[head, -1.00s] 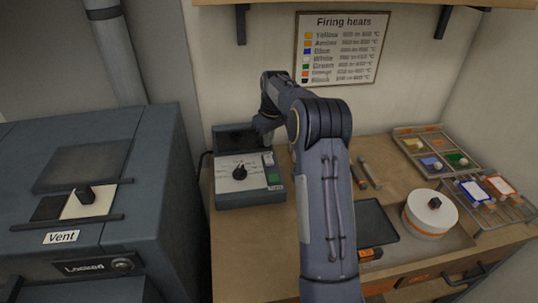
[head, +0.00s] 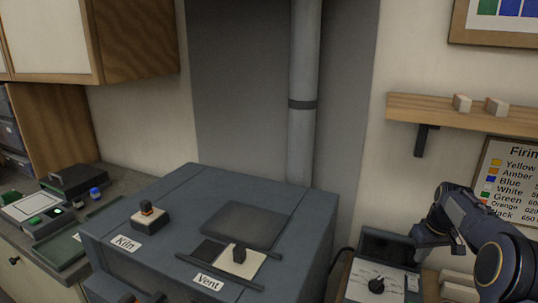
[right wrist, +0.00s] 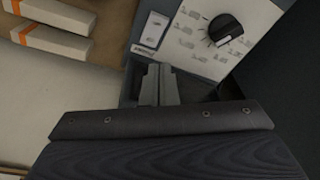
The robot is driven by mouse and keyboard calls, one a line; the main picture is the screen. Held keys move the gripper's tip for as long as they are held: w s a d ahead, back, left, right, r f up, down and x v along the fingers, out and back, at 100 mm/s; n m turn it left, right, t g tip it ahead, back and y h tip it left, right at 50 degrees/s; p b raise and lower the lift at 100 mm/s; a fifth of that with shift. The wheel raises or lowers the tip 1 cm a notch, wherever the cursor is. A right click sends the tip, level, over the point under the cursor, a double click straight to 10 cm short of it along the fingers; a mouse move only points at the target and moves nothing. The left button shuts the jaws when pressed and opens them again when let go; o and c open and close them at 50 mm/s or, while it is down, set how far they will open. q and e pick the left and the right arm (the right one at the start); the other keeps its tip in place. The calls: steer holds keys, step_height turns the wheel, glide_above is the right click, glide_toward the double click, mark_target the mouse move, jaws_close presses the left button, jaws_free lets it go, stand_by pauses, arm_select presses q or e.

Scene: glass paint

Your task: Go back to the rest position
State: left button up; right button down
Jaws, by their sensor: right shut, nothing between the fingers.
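My right gripper (head: 424,243) is at the right edge of the head view, over the back right part of the grey control box (head: 357,290). In the right wrist view its fingers (right wrist: 158,85) are together with nothing between them, close to the box's edge beside a pale button (right wrist: 152,30). The box's black dial (right wrist: 225,30) also shows there. Whether the fingertips touch the box I cannot tell. My left gripper is in neither view.
The grey kiln (head: 160,258) with Kiln and Vent labels stands left of the control box, its pipe (head: 303,110) behind. A wooden shelf (head: 460,116) with two small blocks hangs above my right arm. A counter with devices (head: 30,215) is at far left.

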steer(key=s+a+r+m+t+y, duration=0.1)
steer(key=s+a+r, duration=0.4)
steer(key=s+a, duration=0.25)
steer(key=s+a+r+t+y, duration=0.1)
steer(key=s+a+r, duration=0.3)
steer(key=s+a, duration=0.4)
steer(key=s+a+f, duration=0.3)
steer(key=s+a, duration=0.2)
steer(key=s, duration=0.3)
steer(key=s+a+f+t+y, duration=0.1)
steer(key=s+a+f, duration=0.1)
steer(key=s+a, duration=0.4)
steer(key=s, duration=0.3)
steer(key=shift+f+m+t, duration=0.3)
steer(key=shift+f, duration=0.1)
